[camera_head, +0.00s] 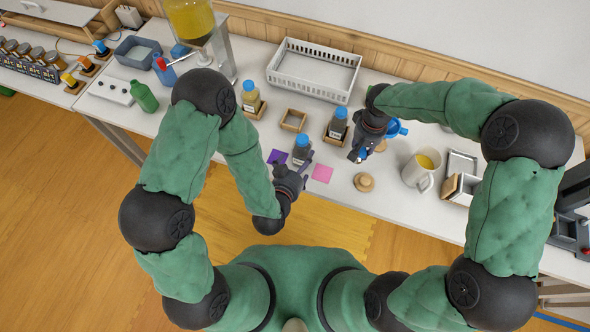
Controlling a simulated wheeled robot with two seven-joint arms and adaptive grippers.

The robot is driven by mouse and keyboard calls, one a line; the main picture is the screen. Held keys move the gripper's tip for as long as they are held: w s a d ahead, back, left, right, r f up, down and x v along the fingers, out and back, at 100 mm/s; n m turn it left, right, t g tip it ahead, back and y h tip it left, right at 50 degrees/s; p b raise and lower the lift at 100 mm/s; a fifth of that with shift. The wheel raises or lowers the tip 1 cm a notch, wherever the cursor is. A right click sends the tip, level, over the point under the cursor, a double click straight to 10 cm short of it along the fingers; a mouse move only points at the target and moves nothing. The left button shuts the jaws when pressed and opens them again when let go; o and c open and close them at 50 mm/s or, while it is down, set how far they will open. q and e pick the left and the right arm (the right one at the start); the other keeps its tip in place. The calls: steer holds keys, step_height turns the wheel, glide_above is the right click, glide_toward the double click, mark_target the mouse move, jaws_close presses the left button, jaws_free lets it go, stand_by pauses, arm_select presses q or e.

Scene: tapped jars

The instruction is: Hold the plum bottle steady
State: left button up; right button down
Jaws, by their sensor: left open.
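A dark bottle with a blue cap (302,150) stands upright on the white table, between a purple square (277,157) and a pink square (322,173). I cannot tell for sure that it is the plum one. My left gripper (302,168) is open at its near side, with its fingers around or beside its lower part; contact is not clear. A second dark bottle with a blue cap (338,122) stands in a wooden holder. My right gripper (361,154) is just right of that holder; its fingers are small and dark, with a bit of blue and white at them.
A yellowish bottle with a blue cap (250,96) and an empty wooden frame (293,120) stand behind. A white basket (315,70) is at the back. A blue item (397,128), a wooden knob (364,182) and a mug of yellow liquid (421,170) lie to the right.

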arm_select(q)
steer(key=x, duration=0.7)
steer(key=c, duration=1.6)
